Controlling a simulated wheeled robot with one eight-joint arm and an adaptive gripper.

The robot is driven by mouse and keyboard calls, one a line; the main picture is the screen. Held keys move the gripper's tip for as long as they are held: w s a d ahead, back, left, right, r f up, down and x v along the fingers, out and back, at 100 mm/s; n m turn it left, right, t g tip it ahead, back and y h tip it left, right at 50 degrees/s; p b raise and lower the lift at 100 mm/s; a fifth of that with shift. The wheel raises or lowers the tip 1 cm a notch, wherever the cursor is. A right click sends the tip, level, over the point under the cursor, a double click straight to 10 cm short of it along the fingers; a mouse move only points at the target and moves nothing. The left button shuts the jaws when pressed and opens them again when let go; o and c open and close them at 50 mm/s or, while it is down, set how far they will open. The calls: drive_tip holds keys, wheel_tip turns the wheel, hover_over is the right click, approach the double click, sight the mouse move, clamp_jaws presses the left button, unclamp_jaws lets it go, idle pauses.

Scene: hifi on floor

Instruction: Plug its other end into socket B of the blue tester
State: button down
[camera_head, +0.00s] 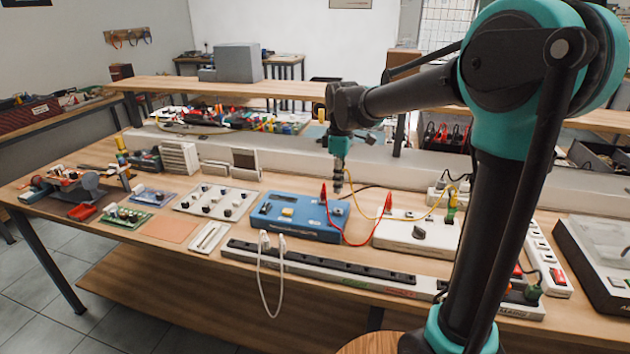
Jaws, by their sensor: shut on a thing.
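The blue tester (293,230) lies on the workbench near the middle of the view. Its socket letters are too small to read, so I cannot tell which is socket B. My gripper (339,188) points down above the tester's right part, shut on the near end of a yellow cable (412,217). The gripped plug itself is too small to make out. The yellow cable sags right to a yellow-green plug (451,208) at the white box (410,238). A red cable (354,243) runs from a red plug (323,195) at the tester to another at the white box.
A long power strip (330,267) lies in front of the tester, with a white cable (270,290) hanging over the bench edge. A raised grey ledge (270,155) runs behind. My arm hides part of the right side.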

drive_tip(key=shift+w+d+f, duration=0.1)
drive_tip(key=shift+w+f, duration=0.05)
drive_tip(key=shift+f, duration=2.4)
drive_tip(key=shift+f, duration=1)
idle(2.0)
drive_tip(key=c, duration=1.4)
unclamp_jaws()
drive_tip(key=shift+c, duration=0.2)
drive_tip(key=shift+r, duration=8.5)
